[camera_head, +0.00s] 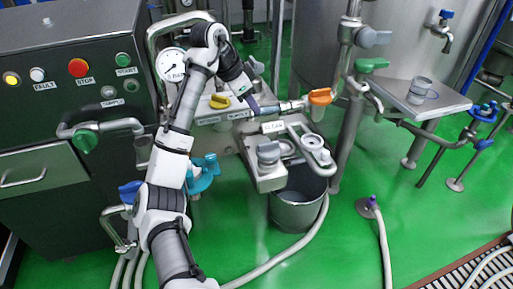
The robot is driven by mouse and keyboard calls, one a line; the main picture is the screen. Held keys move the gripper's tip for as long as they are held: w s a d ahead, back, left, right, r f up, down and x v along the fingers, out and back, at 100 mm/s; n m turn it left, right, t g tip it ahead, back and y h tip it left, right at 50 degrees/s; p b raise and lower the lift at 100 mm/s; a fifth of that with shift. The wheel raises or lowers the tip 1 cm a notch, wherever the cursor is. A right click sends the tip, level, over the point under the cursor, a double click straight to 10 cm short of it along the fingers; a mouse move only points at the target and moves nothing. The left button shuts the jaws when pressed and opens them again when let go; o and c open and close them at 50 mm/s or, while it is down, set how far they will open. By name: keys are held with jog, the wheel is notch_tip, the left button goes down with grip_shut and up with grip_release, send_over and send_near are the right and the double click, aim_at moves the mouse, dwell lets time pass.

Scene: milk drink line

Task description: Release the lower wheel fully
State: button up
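Several wheels or knobs show, and no label tells which one is the lower wheel. A teal wheel (203,174) sits low, just right of my forearm and partly hidden by it. My gripper (254,107) points down and right near the thin metal pipe behind the "CLEAN" label, apart from the teal wheel. Its fingers are too small to tell whether they are open or shut.
A yellow handle (219,101) and an orange handle (320,96) flank my gripper. A dark control cabinet (60,90) stands left. A grey bucket (298,208) stands under the metal bench. Hoses cross the green floor.

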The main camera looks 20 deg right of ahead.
aim_at(268, 143)
jog(key=shift+m+g+y, duration=0.3)
jog(key=shift+g+y, duration=0.1)
jog(key=shift+g, duration=0.1)
jog(key=x, duration=0.5)
jog(key=s+b+x, duration=0.1)
jog(key=x, duration=0.3)
jog(key=a+b+x, duration=0.1)
jog(key=x, duration=0.4)
jog(key=shift+s+f, duration=0.35)
jog(key=shift+f, duration=0.2)
jog(key=shift+c, duration=0.3)
grip_shut()
